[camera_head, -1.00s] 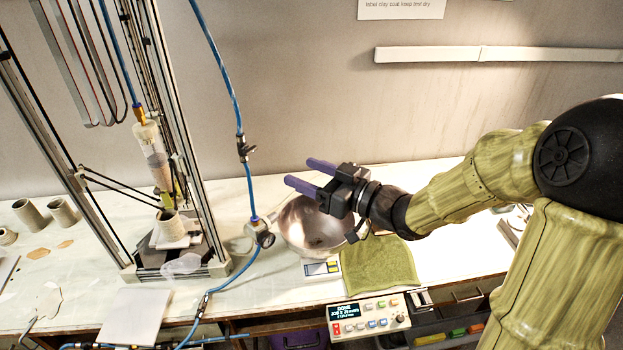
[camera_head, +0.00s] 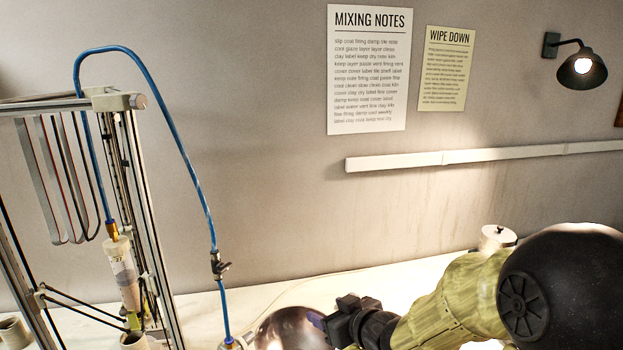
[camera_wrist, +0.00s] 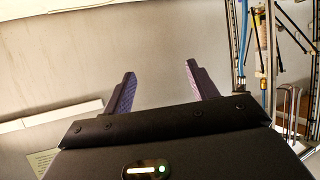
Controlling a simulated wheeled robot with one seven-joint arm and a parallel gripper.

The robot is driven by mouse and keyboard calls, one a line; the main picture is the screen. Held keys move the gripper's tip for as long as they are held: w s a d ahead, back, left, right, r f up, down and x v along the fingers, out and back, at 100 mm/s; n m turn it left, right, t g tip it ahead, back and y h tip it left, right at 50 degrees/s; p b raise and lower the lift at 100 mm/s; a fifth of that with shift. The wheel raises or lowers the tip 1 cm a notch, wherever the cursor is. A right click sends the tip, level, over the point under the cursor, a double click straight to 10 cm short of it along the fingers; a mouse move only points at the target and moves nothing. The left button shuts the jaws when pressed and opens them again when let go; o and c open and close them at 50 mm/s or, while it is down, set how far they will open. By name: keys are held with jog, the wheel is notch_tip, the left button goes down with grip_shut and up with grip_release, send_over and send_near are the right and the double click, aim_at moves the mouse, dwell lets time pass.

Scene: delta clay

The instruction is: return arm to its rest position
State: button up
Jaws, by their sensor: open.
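My gripper (camera_wrist: 160,70) is open in the wrist view, its two purple fingers spread apart with nothing between them and the wall behind. My green arm reaches in from the lower right, bent at a large black joint.
A clay printer frame (camera_head: 135,200) with a blue hose (camera_head: 190,160) stands at the left. A lidded pot (camera_head: 497,238) stands behind my arm. The wall carries a white rail (camera_head: 450,157), notes (camera_head: 368,70) and a lamp (camera_head: 580,67). The bench's front is out of view.

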jog(key=s+d+f+m+g+h, duration=0.4)
jog(key=s+d+f+h, duration=0.2)
jog(key=d, duration=0.4)
jog(key=s+f+m+g, duration=0.1)
jog(key=s+g, duration=0.1)
jog(key=s, duration=0.3)
jog(key=s+d+f+m+g+h, duration=0.1)
jog(key=s+g, duration=0.1)
jog(key=s, duration=0.3)
jog(key=shift+d+f+m, duration=0.25)
jog(key=shift+f+m, duration=0.15)
